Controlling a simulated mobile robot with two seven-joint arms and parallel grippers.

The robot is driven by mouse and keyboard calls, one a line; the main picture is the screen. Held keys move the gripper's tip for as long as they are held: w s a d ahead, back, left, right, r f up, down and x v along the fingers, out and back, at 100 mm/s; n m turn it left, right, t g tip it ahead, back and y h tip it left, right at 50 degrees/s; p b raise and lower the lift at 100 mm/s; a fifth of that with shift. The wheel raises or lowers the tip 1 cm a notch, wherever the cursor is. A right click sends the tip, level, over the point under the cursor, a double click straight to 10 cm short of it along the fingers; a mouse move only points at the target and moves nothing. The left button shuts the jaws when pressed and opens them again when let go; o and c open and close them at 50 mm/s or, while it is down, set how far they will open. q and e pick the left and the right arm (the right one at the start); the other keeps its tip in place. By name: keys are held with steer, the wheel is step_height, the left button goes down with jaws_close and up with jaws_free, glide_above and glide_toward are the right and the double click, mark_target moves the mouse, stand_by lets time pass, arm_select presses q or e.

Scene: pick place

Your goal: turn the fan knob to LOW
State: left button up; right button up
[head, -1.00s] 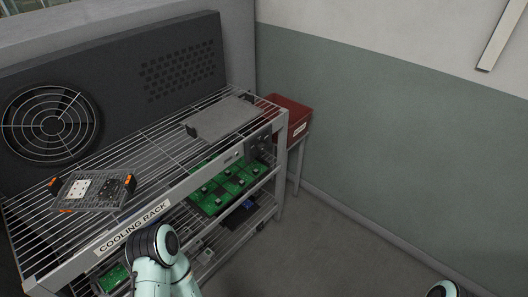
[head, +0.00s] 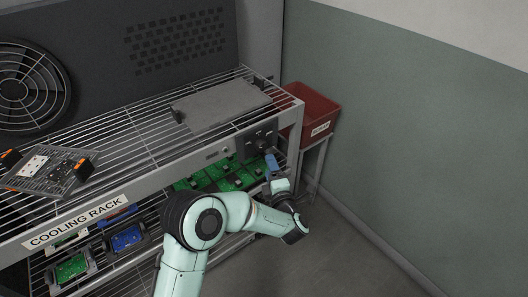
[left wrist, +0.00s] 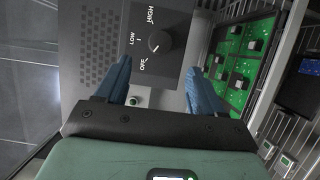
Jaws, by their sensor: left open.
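The fan knob (left wrist: 162,42) is a round black dial on a dark panel in the left wrist view, with HIGH, LOW and OFF marks around its side. Its white pointer line slants towards the OFF mark. The dark panel (head: 251,142) also shows in the head view, at the right end of the rack's front rail. My left gripper (left wrist: 158,66) is open, with its blue fingers apart on either side of the knob's line and nothing between them. In the head view, the left gripper (head: 271,164) is just in front of the panel's lower right. My right gripper is out of view.
The cooling rack (head: 76,222) holds a grey plate (head: 220,106) and a circuit-board carrier (head: 48,170) on top. Green boards (head: 222,176) lie on the shelf below. A red bin (head: 313,112) stands right of the rack. A round fan grille (head: 15,90) is behind.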

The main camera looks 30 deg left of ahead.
mark_target(262, 148)
arm_select(q)
steer(key=x, duration=0.9)
steer(key=shift+a+f, duration=0.1)
steer(key=c, duration=1.1)
